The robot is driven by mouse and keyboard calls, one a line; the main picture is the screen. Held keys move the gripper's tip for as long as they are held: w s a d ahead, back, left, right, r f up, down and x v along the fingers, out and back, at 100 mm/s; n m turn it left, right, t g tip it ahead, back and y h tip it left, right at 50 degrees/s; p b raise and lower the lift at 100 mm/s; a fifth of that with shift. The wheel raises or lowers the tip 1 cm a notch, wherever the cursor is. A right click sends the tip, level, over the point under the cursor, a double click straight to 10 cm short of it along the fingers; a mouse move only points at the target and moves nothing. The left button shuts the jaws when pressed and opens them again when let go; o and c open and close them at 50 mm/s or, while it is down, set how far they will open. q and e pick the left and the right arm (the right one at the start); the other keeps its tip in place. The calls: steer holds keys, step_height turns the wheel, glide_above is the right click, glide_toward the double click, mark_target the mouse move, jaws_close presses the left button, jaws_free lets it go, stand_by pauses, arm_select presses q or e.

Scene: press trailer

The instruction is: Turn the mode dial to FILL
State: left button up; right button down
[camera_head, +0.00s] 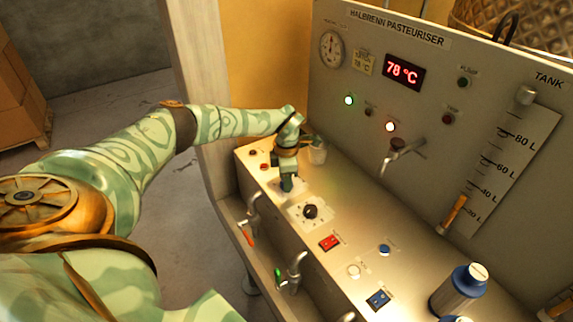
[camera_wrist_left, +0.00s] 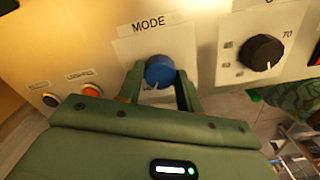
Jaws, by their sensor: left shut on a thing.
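The mode dial (camera_wrist_left: 159,72) is a round blue knob on a pale plate under a MODE label (camera_wrist_left: 148,23) in the left wrist view. My left gripper (camera_wrist_left: 160,80) has its green fingers on both sides of the knob and is shut on it. In the head view my left gripper (camera_head: 287,183) points down onto the console's far left part and mostly hides the dial. The dial's FILL mark cannot be read in either view. My right gripper is not in view.
A black knob (camera_head: 311,211) sits beside the mode dial, with a red switch (camera_head: 330,242) further along. Taps (camera_head: 252,212) stick out along the front edge. A blue-capped bottle (camera_head: 460,290) stands at the right. The upright panel shows 78 °C (camera_head: 404,72).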

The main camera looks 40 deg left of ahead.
arm_select(q)
steer(key=o, duration=1)
steer(key=shift+r, duration=0.1)
step_height(320, 180, up, 16)
steer(key=p, duration=0.2)
